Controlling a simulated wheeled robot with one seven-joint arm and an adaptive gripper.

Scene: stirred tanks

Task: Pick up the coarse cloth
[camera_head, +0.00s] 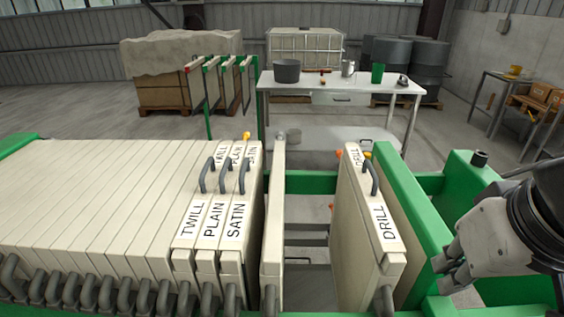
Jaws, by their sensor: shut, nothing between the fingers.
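My gripper (446,274) is at the lower right edge of the view, by the green rail of a plate press. It is shut and holds nothing. No cloth is marked coarse. Several framed, pale grey panels (228,86) with handles and coloured ends hang from a green rack at the back left; these may be cloths, but I cannot tell which is coarse. A beige cover (180,50) lies draped over a brown crate behind them. My gripper is far from both.
The press holds a plate stack (90,210), with plates labelled TWILL, PLAIN and SATIN, and a separate DRILL plate (368,225) beyond a gap. A metal table (340,88) bears a pot, jug and green cup. Dark drums (430,65) stand behind.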

